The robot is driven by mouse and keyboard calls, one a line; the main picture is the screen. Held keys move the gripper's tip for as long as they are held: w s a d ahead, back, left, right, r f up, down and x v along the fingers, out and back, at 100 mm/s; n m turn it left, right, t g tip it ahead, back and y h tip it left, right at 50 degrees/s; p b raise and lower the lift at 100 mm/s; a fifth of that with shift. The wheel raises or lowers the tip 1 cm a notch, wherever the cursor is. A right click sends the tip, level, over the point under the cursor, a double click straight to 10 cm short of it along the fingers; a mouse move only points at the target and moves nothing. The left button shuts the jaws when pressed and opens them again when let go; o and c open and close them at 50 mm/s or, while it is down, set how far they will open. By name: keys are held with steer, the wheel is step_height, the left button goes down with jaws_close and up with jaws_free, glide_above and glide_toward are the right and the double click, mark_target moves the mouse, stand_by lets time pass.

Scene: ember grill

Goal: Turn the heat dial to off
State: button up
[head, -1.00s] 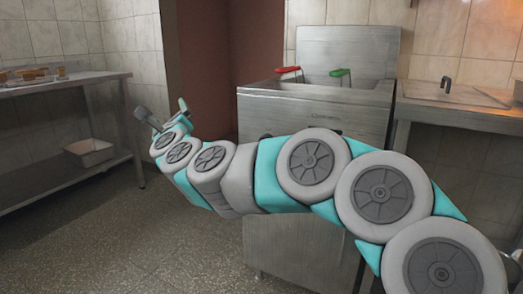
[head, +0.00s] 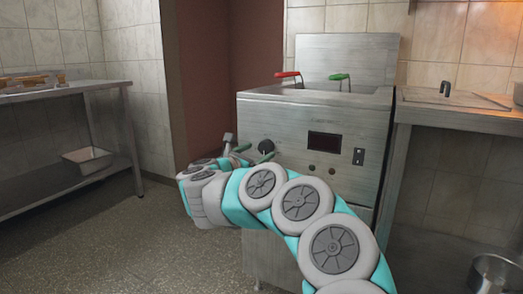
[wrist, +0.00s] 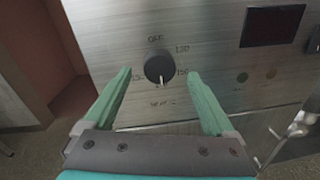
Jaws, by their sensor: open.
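The heat dial is a round black knob (head: 265,147) on the upper left of the steel fryer's front panel (head: 350,110). In the wrist view the dial (wrist: 158,68) sits ahead of my gripper, between the lines of its two fingers. Its pale pointer mark faces down, slightly right. The word OFF is printed above it, with other marks around it that are partly hard to read. My gripper (head: 247,148) is open and empty, its teal fingers (wrist: 160,80) spread wide. The fingertips appear short of the dial and not touching it.
A dark display (head: 324,141) and two small round buttons lie right of the dial. Baskets with red (head: 288,74) and green (head: 339,76) handles sit in the fryer. A steel shelf table (head: 70,87) stands left, a counter (head: 455,107) right. Open floor lies at the left.

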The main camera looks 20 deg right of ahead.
mark_target(264, 148)
steer(key=shift+x, duration=1.5)
steer(key=shift+c, duration=0.2)
steer(key=c, duration=1.3)
steer(key=shift+c, duration=0.2)
